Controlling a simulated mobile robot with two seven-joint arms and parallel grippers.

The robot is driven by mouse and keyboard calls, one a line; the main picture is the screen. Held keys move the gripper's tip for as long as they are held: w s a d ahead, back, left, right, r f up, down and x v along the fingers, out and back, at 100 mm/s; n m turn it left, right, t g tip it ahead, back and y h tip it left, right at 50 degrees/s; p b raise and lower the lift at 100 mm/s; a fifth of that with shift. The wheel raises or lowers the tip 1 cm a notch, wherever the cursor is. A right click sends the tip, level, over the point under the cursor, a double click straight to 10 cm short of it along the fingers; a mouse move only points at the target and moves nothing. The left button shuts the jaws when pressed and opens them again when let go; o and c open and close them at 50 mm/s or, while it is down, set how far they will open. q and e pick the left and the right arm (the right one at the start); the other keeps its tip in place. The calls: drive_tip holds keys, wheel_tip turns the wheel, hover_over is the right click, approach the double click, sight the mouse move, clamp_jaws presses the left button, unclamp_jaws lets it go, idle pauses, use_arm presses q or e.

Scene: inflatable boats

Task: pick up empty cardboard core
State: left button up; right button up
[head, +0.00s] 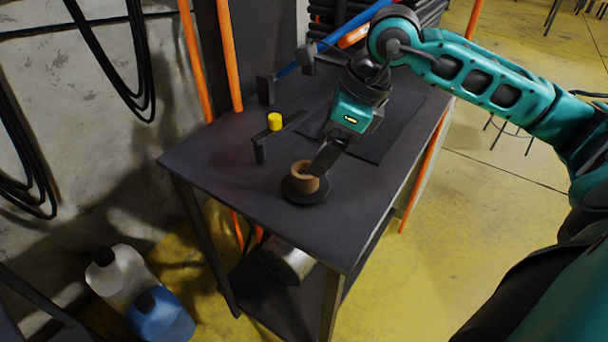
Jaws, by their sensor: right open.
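A short brown cardboard core (303,178) stands upright on a round dark base (306,197) near the front edge of the dark table. My right gripper (321,163) reaches down from the upper right, with its fingers at the core's right rim. The fingers look open. I cannot tell whether a finger touches the core or reaches inside it. The gripper hides part of the core's right side. My left gripper is not in view.
The dark table (225,165) also holds a yellow cylinder (274,121), a dark roller tool (264,143), hammers (265,88) and a flat dark mat (395,125). Orange poles (229,55) stand behind. Jugs (160,315) stand on the floor at left. The table's left side is clear.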

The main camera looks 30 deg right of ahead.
sight(302, 174)
drive_tip(key=x, duration=0.7)
drive_tip(key=shift+w+a, duration=0.1)
drive_tip(key=shift+w, duration=0.35)
drive_tip(key=shift+c, duration=0.4)
drive_tip(key=c, duration=0.9)
drive_tip(key=shift+r, duration=0.1)
drive_tip(key=shift+c, duration=0.2)
